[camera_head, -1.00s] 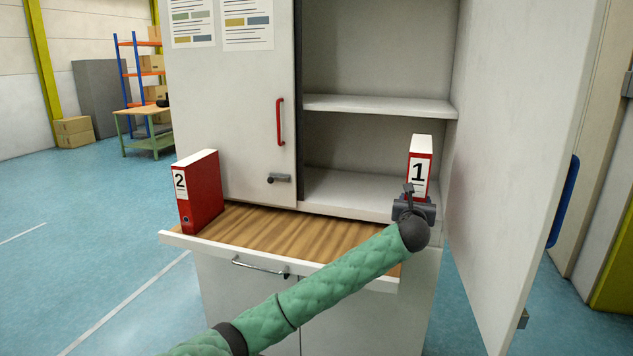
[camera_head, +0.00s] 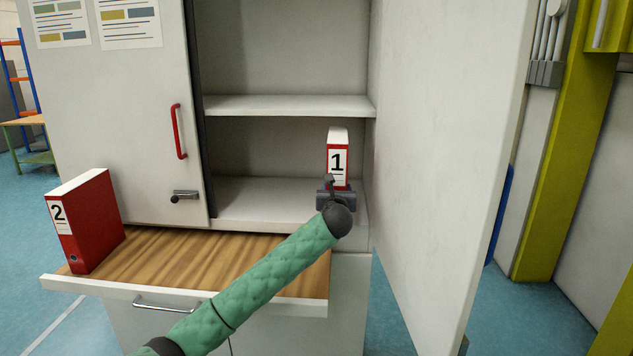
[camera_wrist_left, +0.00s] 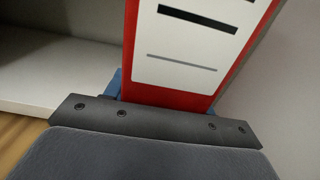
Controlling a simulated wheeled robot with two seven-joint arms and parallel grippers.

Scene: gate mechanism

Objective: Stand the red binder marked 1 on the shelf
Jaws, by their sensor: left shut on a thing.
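The red binder marked 1 (camera_head: 337,160) is upright at the right end of the cabinet's lower compartment opening, its label facing me. My left gripper (camera_head: 336,192) is shut on its lower part, and the green arm reaches in from the lower left. In the left wrist view, the binder (camera_wrist_left: 178,95) rises from the gripper (camera_wrist_left: 160,112), with the pale shelf to its left. The lower shelf (camera_head: 262,200) is bare. I cannot tell whether the binder's base touches it. My right gripper is not in view.
A red binder marked 2 (camera_head: 86,222) stands at the left of the wooden pull-out board (camera_head: 200,262). The open cabinet door (camera_head: 440,150) stands close on the right. The closed left door (camera_head: 125,120) has a red handle (camera_head: 179,131). The middle shelf (camera_head: 290,106) is above.

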